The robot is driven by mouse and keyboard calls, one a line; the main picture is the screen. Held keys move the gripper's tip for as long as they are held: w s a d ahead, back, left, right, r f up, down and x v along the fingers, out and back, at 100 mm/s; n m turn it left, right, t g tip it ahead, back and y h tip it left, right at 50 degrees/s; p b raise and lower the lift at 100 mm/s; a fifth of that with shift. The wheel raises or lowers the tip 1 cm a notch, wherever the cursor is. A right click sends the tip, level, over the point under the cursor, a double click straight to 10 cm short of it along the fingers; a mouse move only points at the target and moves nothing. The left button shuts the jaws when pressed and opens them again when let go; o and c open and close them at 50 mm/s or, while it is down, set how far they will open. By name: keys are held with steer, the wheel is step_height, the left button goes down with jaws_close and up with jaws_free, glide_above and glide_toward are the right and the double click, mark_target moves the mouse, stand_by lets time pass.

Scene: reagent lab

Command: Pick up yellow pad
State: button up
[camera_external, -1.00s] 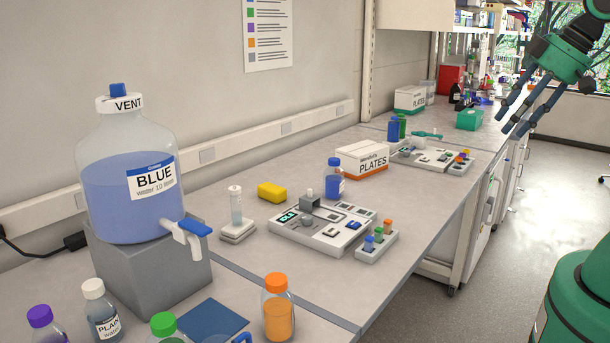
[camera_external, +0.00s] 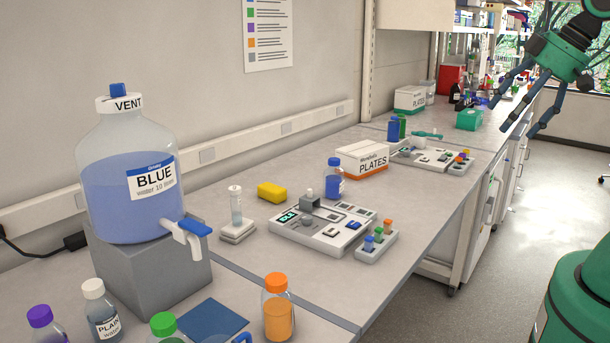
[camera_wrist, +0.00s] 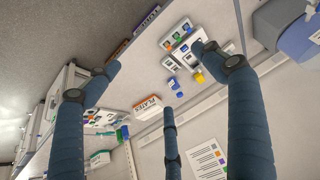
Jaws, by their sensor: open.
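The yellow pad (camera_external: 271,192) lies flat on the bench near the wall, behind the white device and right of the small white stand. In the wrist view, a small yellow patch that looks like the pad (camera_wrist: 198,77) shows close to a dark fingertip. My gripper (camera_external: 512,121) is at the upper right of the external view, raised and far from the pad. Its dark blue fingers are spread open and hold nothing. The wrist view shows three fingers apart, with nothing between them.
A white device (camera_external: 318,230) with a small vial rack (camera_external: 372,252) stands in front of the pad. A blue-capped bottle (camera_external: 334,180) and a plates box (camera_external: 361,160) are to the right. A large blue-liquid carboy (camera_external: 130,195) stands left. Bare bench lies around the pad.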

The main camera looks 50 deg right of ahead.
steer(key=w+r+p, duration=0.2)
steer(key=w+r, duration=0.1)
steer(key=w, duration=0.6)
steer(key=w+r+p, duration=0.2)
steer(key=w+r, duration=0.1)
steer(key=w, duration=0.6)
steer(key=w+d+f+p, duration=0.15)
steer(key=w+p, duration=0.25)
steer(key=w, duration=1.6)
steer(key=w+d+f+g+p, duration=0.1)
steer(key=w+f+p, duration=0.6)
steer(key=w+f, duration=2)
steer(key=shift+d+m, duration=0.15)
steer(key=shift+m, duration=0.25)
steer(key=shift+w+f, duration=0.15)
steer(key=shift+f, duration=0.05)
steer(key=p, duration=0.1)
glide_above(274, 186)
steer(key=s, duration=0.2)
steer(key=shift+f, duration=3.85)
steer(key=shift+f, duration=0.15)
